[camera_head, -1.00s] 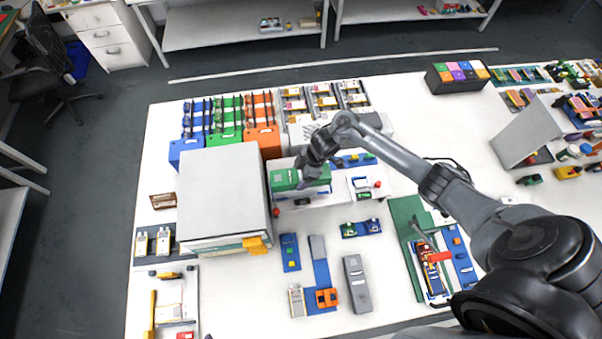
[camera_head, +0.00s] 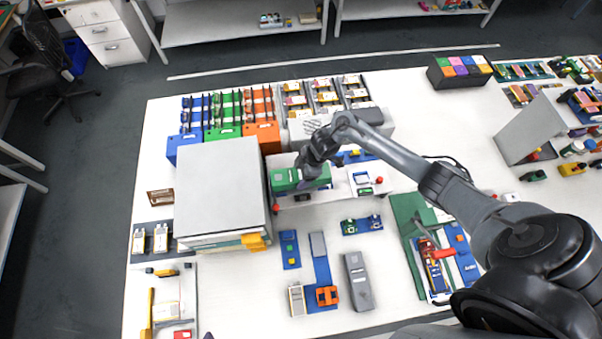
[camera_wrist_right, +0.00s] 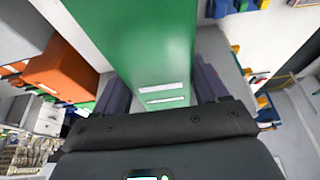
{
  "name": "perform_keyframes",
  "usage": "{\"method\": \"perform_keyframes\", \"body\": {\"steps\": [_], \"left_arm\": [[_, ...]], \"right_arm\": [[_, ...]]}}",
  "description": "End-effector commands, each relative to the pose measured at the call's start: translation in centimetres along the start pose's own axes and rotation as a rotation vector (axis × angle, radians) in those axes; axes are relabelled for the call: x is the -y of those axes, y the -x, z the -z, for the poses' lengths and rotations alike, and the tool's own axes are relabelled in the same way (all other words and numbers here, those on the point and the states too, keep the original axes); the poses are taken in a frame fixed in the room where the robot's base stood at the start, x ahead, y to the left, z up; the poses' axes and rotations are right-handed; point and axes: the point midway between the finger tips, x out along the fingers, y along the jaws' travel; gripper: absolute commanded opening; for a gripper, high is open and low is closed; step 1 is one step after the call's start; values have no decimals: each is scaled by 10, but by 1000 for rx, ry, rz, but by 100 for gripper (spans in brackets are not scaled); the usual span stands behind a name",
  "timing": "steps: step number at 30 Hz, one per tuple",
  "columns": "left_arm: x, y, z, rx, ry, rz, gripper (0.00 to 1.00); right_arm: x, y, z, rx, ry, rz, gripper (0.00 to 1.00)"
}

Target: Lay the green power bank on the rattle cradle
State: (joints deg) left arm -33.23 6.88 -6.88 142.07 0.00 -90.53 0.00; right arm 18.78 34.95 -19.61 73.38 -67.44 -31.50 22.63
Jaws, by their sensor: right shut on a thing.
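The green power bank (camera_head: 284,180) is a long green block at the centre of the head view. In the right wrist view the power bank (camera_wrist_right: 150,45) fills the upper middle, with two pale labels near my gripper. My right gripper (camera_head: 314,181) is shut on its right part, one finger on each side. The power bank is over a white and grey fixture (camera_head: 304,200) with a red knob at its front left. This fixture may be the rattle cradle; I cannot tell for sure. Whether the power bank touches it is hidden. My left gripper is not in view.
A large grey-topped cabinet (camera_head: 218,190) stands close left of the fixture. Blue, green and orange racks (camera_head: 222,137) stand behind it. A small white station (camera_head: 367,181) is on the right. Grey (camera_head: 357,282) and blue (camera_head: 289,250) pieces lie in front, with bare white table between them.

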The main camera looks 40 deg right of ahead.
Motion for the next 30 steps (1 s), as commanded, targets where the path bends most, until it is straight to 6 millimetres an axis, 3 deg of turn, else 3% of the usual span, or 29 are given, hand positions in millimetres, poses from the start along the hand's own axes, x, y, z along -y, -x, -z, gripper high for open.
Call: {"method": "perform_keyframes", "body": {"steps": [30], "left_arm": [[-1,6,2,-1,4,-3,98]], "right_arm": [[-1,1,1,-1,0,-1,27]]}}
